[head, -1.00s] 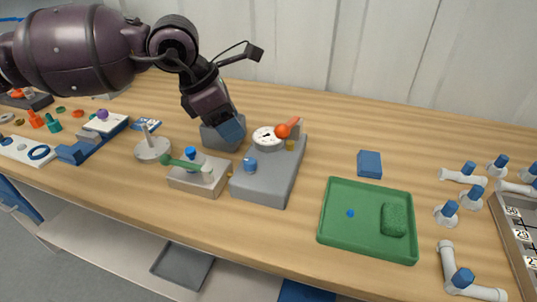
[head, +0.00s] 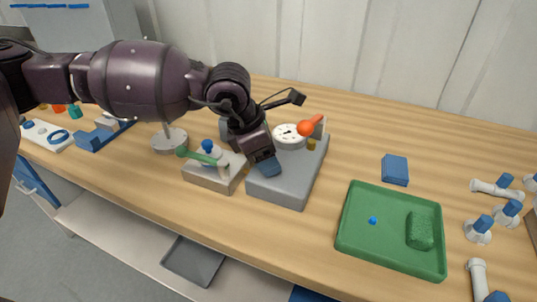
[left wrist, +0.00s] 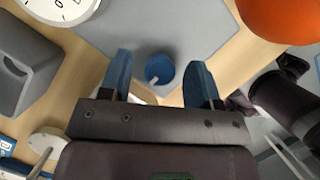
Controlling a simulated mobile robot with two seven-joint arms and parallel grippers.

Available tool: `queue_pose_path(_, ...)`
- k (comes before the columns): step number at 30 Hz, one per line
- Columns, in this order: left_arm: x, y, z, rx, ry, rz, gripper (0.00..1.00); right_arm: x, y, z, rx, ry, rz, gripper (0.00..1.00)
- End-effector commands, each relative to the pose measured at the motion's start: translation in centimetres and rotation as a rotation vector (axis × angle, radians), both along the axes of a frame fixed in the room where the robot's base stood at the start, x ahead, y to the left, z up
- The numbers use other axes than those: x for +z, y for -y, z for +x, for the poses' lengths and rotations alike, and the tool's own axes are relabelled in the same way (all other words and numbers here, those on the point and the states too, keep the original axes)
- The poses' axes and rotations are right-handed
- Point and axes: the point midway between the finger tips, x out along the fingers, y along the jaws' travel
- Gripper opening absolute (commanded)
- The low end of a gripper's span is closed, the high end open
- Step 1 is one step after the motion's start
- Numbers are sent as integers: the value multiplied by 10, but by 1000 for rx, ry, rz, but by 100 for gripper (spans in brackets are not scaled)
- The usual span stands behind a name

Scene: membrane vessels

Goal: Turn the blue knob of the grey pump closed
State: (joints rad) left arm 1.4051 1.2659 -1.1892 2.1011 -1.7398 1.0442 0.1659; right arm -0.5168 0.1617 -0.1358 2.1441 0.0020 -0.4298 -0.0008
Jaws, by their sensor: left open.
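The grey pump (head: 290,187) is a flat grey block in the middle of the table, with a white dial and an orange ball on it. Its blue knob (left wrist: 159,68) shows in the left wrist view, round with a white mark toward its lower left edge. My left gripper (head: 268,168) is open over the pump's near left part and hides the knob in the head view. In the left wrist view its two blue fingers stand on either side of the knob, with a gap on both sides. I cannot tell whether the fingertips reach down to the knob's height.
A beige block (head: 212,178) with a green lever (head: 203,157) and a blue cap is close to the left of the pump. The orange ball (head: 309,126) rises at the pump's back right. A green tray (head: 372,257) and a blue block (head: 395,169) lie to the right.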

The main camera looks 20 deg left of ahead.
Motion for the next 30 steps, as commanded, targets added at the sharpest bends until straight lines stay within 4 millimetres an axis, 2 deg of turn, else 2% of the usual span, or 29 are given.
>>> queue_pose_path(8,0,1,0,-1,2,0,57,1,-1,-1,-1,1,2,57)
queue_pose_path(11,0,1,0,-1,2,0,45,1,-2,-1,0,1,4,57)
queue_pose_path(18,-1,1,0,-1,2,0,8,1,-4,-1,0,-1,8,57)
queue_pose_path(30,-1,0,1,-77,0,0,8,0,-3,-2,-1,-3,7,57)
